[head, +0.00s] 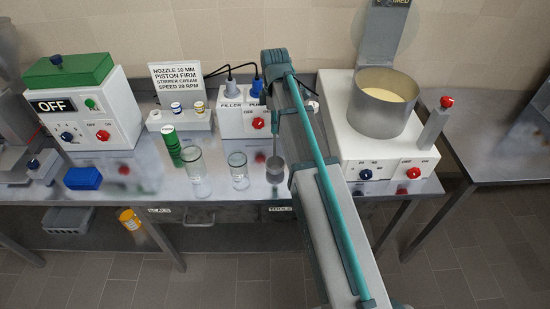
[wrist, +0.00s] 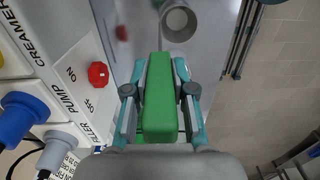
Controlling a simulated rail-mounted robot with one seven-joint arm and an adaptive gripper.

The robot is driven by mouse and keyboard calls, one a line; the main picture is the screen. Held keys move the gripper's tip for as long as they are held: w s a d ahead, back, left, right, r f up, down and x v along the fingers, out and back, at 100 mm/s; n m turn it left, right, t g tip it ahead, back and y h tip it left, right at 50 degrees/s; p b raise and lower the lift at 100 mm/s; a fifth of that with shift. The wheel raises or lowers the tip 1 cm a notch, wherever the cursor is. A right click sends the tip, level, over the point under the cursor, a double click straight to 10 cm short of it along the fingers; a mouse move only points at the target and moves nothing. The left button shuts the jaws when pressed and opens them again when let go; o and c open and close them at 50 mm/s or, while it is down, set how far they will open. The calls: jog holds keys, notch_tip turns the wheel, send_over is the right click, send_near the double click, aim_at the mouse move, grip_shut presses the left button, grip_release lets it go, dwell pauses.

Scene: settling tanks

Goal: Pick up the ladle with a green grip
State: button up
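The ladle shows in the wrist view with its long green grip (wrist: 159,100) between the fingers of my gripper (wrist: 160,72). The teal fingers lie close along both sides of the grip and appear shut on it. A grey metal cup (wrist: 177,21), seemingly the ladle's bowl, is beyond the grip's far end. In the head view the grey bowl (head: 275,166) hangs from a thin upright rod near the table's front edge, left of my arm. I cannot tell whether it touches the table. My arm hides the gripper and green grip in the head view.
The filler and pump box (head: 236,123) is behind. A white heater unit with a large pot (head: 383,105) stands right. A blue block (head: 83,178) lies left.

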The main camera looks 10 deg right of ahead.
grip_shut()
jog(key=shift+r, duration=0.1)
jog(key=shift+w+r+b, duration=0.1)
jog(key=shift+r+b, duration=0.2)
jog(key=shift+r, duration=0.35)
jog(key=s+d+r+p, duration=0.1)
jog(key=s+r+p, duration=0.2)
jog(key=s+r, duration=0.8)
jog(key=s, duration=0.3)
jog(key=shift+r, duration=0.25)
jog(key=shift+m, duration=0.3)
